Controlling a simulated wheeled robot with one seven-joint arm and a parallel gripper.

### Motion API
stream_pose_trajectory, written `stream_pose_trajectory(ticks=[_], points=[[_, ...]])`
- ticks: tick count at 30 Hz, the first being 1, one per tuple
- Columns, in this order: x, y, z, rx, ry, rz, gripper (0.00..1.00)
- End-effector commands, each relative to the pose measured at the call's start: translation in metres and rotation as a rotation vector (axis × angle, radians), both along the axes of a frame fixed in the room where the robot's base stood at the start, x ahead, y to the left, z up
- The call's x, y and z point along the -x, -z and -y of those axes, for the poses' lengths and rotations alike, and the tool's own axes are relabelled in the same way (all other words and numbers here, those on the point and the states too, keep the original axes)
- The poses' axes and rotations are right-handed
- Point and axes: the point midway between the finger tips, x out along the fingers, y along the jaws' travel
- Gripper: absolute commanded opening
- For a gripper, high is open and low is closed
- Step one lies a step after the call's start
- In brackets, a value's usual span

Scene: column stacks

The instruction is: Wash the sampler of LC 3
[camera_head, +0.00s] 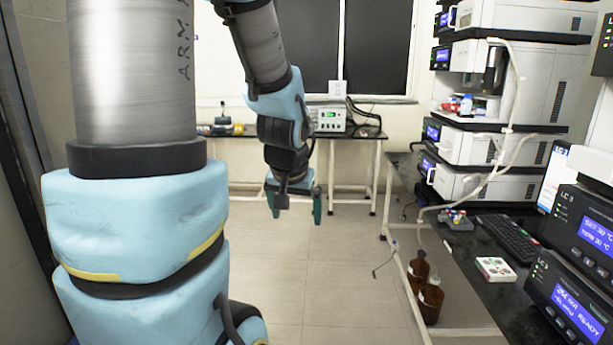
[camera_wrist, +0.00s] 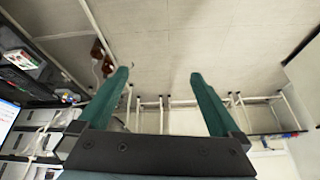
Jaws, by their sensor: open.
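The LC 3 stack stands at the right edge of the head view. Its upper module (camera_head: 590,232) has a lit temperature display, and its lower module (camera_head: 575,300) has a display with READY. The rest of this stack is cut off, and I cannot pick out its sampler. My gripper (camera_head: 294,212) hangs in mid-air over the floor, left of the benches, and points down. In the wrist view my gripper (camera_wrist: 159,73) has its two green fingers wide apart with nothing between them.
Another instrument stack (camera_head: 500,150) stands farther back right, with an open bay holding red and blue items. A keyboard (camera_head: 510,238) and a small patterned box (camera_head: 495,270) lie on the black bench. Brown bottles (camera_head: 430,300) stand below. The middle floor (camera_head: 300,275) is clear.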

Motion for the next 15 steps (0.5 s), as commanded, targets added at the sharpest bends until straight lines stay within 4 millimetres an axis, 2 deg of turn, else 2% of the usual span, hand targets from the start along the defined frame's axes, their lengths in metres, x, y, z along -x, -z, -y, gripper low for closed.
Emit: stream_pose_trajectory(ticks=[1, 3, 6, 9, 15], points=[[0.018, 0.014, -0.017, -0.009, -0.043, -0.076, 1.0], [0.042, 0.028, -0.031, -0.013, -0.083, -0.17, 1.0], [0.068, 0.039, -0.041, -0.007, -0.118, -0.266, 1.0], [0.08, 0.044, -0.044, -0.002, -0.131, -0.311, 1.0], [0.082, 0.045, -0.044, -0.001, -0.132, -0.318, 1.0]])
